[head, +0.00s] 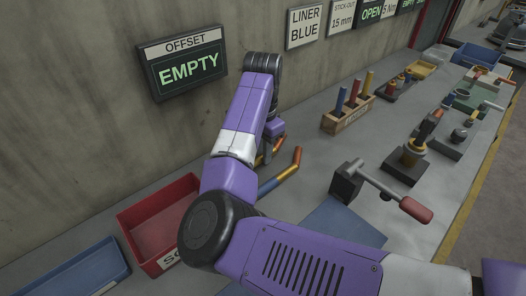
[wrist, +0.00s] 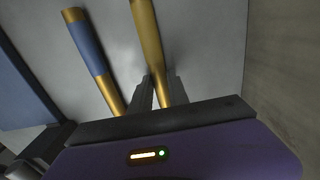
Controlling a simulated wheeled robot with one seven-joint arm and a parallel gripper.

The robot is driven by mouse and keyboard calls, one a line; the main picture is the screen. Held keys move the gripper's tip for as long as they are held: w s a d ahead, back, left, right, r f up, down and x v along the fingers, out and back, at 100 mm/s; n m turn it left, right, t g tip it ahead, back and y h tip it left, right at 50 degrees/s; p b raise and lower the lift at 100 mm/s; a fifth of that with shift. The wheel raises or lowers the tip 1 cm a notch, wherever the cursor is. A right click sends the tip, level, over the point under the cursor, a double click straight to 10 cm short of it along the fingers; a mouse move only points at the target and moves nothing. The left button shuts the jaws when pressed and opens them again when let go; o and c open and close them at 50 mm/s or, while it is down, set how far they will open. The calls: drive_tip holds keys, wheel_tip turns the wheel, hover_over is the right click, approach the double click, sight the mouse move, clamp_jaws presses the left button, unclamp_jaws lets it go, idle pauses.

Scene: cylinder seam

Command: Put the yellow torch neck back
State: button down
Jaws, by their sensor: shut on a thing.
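The yellow torch neck (wrist: 148,40) is between the fingers of my gripper (wrist: 160,92) in the wrist view, and the gripper is shut on it. In the head view my gripper (head: 266,157) is low over the bench near the wall, with part of the yellow neck (head: 258,160) beside it, mostly hidden by my arm. A blue-banded torch neck (head: 270,186) lies close to the right; it also shows in the wrist view (wrist: 88,48), left of the held one.
A red bin (head: 128,222) and a blue tray (head: 80,280) are at left. A clamp with a red handle (head: 414,210) and a dark block fixture (head: 405,168) are at right. The wall sign (head: 187,65) reads OFFSET EMPTY. Bare bench lies before the rack.

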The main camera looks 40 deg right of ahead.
drive_tip(key=c, duration=1.3)
unclamp_jaws()
drive_tip(key=shift+f, duration=0.1)
drive_tip(key=shift+o, duration=0.2)
wheel_tip(320, 180, up, 12)
